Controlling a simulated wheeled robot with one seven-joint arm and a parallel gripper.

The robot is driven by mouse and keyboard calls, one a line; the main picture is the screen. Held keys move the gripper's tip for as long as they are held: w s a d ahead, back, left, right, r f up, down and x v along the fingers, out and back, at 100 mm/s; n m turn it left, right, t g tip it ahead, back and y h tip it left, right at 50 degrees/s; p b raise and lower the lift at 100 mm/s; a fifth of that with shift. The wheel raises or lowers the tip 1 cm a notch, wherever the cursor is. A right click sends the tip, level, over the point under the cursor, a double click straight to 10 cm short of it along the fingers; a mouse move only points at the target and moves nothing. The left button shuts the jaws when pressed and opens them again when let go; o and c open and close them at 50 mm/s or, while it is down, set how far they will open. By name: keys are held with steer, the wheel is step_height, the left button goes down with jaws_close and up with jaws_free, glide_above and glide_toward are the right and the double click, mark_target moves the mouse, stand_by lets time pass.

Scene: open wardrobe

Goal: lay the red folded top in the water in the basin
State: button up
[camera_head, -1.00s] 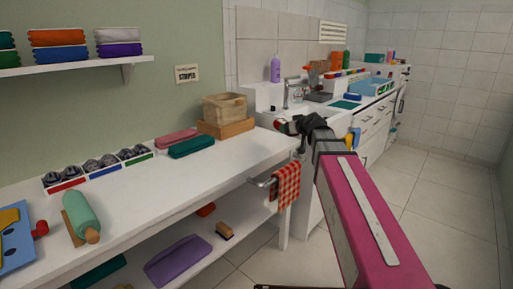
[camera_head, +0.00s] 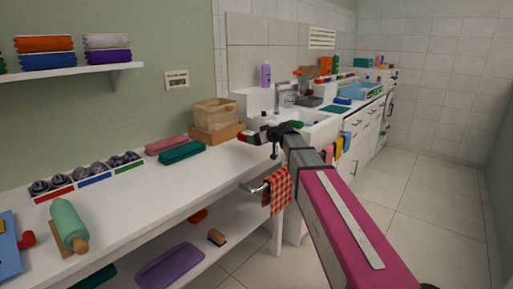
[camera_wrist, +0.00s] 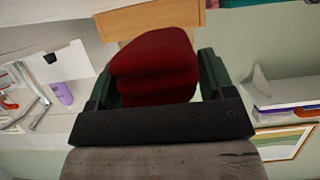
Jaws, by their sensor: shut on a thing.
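The red folded top (camera_wrist: 155,62) is between the two dark green fingers of my gripper (camera_wrist: 157,78) in the wrist view. My gripper is shut on it, and its folded layers show. In the head view my gripper (camera_head: 256,134) is above the counter's right end, in front of the wooden box and left of the white sink basin (camera_head: 322,130). The top is mostly hidden there. A tap stands at the back of this basin, and my arm covers part of its front. I cannot make out water in it.
A wooden box (camera_head: 213,113) stands close behind my gripper. Pink and teal folded items (camera_head: 181,152) lie to its left. A checked towel (camera_head: 278,192) hangs from a rail below. A blue tub (camera_head: 367,89) stands farther along the counter. The floor at right is clear.

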mark_target(257, 152)
steer(key=shift+w+a+f, duration=0.1)
steer(key=shift+w+f, duration=0.25)
steer(key=shift+w, duration=0.15)
steer(key=shift+f, duration=1.95)
steer(key=shift+f, duration=0.15)
steer(key=o, duration=0.9)
